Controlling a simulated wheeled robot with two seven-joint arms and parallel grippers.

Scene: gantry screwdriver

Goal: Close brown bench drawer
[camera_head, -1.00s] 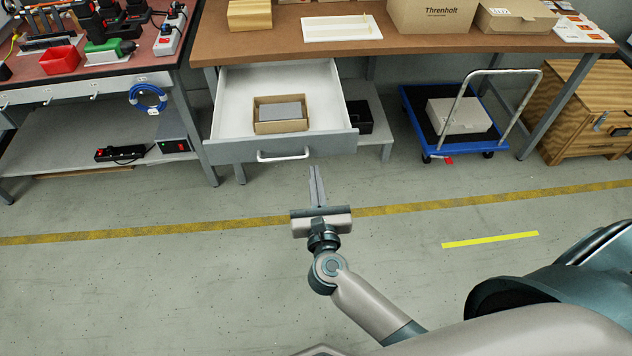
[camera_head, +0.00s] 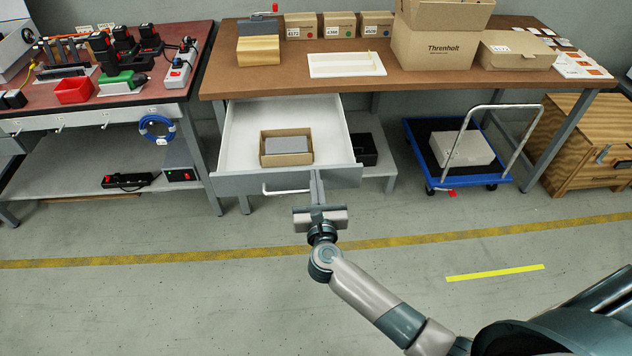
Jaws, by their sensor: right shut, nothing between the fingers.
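The brown bench (camera_head: 390,82) stands across the back middle. Its drawer (camera_head: 238,147) is pulled out toward me, with a grey front (camera_head: 232,184) and a white handle (camera_head: 277,192). An open cardboard box (camera_head: 287,158) with a grey item in it lies in the drawer. My right gripper (camera_head: 317,178) is shut and empty. Its fingertips overlap the drawer front just right of the handle; whether they touch it I cannot tell. My left gripper is not in view.
A red-topped bench (camera_head: 110,96) with tools stands at the left. A blue trolley (camera_head: 412,143) with a white box is under the brown bench at the right. A wooden crate (camera_head: 590,150) stands at the far right. The floor (camera_head: 150,310) in front is clear.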

